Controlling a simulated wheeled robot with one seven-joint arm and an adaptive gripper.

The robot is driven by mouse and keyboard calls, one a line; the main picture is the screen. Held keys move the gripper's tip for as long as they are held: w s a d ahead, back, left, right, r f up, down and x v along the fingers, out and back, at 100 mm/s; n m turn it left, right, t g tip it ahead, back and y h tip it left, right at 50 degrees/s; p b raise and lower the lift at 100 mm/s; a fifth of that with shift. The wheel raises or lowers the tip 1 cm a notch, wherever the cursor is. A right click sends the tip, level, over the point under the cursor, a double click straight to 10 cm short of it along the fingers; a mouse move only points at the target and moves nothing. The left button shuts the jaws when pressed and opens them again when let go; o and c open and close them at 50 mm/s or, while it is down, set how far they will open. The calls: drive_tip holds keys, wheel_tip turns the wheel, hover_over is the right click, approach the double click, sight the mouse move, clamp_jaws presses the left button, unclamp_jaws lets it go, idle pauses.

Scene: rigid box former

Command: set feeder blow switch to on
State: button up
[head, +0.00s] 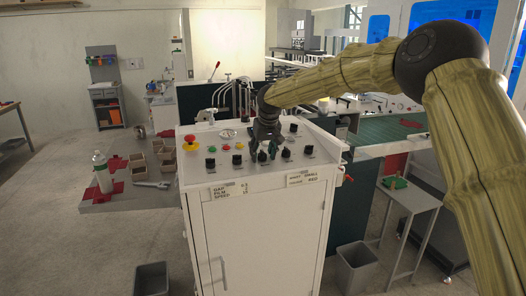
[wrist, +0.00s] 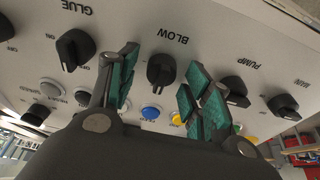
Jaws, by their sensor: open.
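The feeder blow switch is a black rotary knob (wrist: 161,70) under the upside-down label BLOW in the wrist view. Its grip bar runs roughly up and down in that picture; I cannot read its on and off marks. In the head view the knob (head: 262,157) is in the front row of the panel, partly hidden by my gripper. My gripper (head: 267,148) points down at the panel. In the wrist view my gripper (wrist: 163,72) is open, with green-padded fingers on either side of the blow knob and visible gaps between pads and knob.
On the cabinet's panel (head: 218,143), the GLUE knob (wrist: 75,49) and PUMP knob (wrist: 235,91) flank the blow knob, close outside my fingers. The MAIN knob (wrist: 284,106) is beyond. A blue button (wrist: 151,112) is nearby. A red emergency button (head: 190,140) sits at the panel's left.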

drive_tip(key=c, duration=1)
drive_tip(key=shift+m+h+b, duration=0.3)
drive_tip(key=shift+m+b, duration=0.15)
drive_tip(key=shift+m, duration=1.05)
drive_tip(key=o, duration=1)
drive_tip(key=shift+r, duration=0.1)
drive_tip(key=v, duration=1.1)
drive_tip(key=shift+s+r, duration=0.3)
drive_tip(key=shift+r, duration=0.05)
